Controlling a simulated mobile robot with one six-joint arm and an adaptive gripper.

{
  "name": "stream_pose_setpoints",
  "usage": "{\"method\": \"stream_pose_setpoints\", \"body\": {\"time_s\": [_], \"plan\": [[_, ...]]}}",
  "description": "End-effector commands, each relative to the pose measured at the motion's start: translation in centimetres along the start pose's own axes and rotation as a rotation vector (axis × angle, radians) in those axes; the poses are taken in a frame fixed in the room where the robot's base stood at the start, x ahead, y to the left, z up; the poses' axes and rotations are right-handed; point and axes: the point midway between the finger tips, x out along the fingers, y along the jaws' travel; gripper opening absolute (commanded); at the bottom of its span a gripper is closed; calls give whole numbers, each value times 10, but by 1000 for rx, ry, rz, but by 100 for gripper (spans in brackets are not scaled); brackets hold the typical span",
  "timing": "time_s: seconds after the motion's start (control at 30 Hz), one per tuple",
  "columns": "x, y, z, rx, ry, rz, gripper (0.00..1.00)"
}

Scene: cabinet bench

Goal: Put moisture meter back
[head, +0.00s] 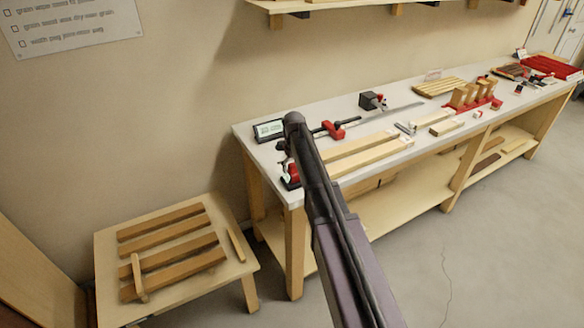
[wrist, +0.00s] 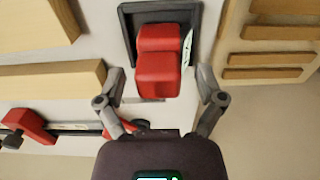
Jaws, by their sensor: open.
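A red block-shaped device (wrist: 158,72), which looks like the moisture meter, lies in a dark square-rimmed tray (wrist: 127,28) in the wrist view. In the head view the red device (head: 292,172) is at the front left corner of the bench, partly hidden by my arm. My gripper (wrist: 160,84) is open, with one finger on each side of the device's near end. Gaps show between the fingers and the red body, and I cannot tell the height between them. In the head view my gripper (head: 284,152) is small and dark above that corner.
A dark-framed display (head: 269,130) stands at the bench's back left. A red bar clamp (head: 333,130) and pale boards (head: 365,155) lie right of the tray. A low table (head: 240,262) with slats stands to the left. A shelf (head: 340,3) hangs above.

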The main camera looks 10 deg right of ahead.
Motion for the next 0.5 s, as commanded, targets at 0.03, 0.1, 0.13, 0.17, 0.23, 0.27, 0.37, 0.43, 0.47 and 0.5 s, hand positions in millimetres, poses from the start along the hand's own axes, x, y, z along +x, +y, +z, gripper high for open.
{"method": "stream_pose_setpoints", "body": {"time_s": [0.03,0.1,0.13,0.17,0.23,0.27,0.37,0.43,0.47,0.5], "plan": [[0,0,0,0,0,0,88],[0,0,0,0,0,0,88],[-1,0,0,0,0,0,88],[-1,0,0,0,0,0,88],[-3,0,0,0,0,0,88],[-4,0,0,0,0,0,88],[-9,0,0,0,0,0,88],[-13,0,0,0,0,0,88],[-15,0,0,0,0,0,88],[-18,0,0,1,0,0,88]]}}
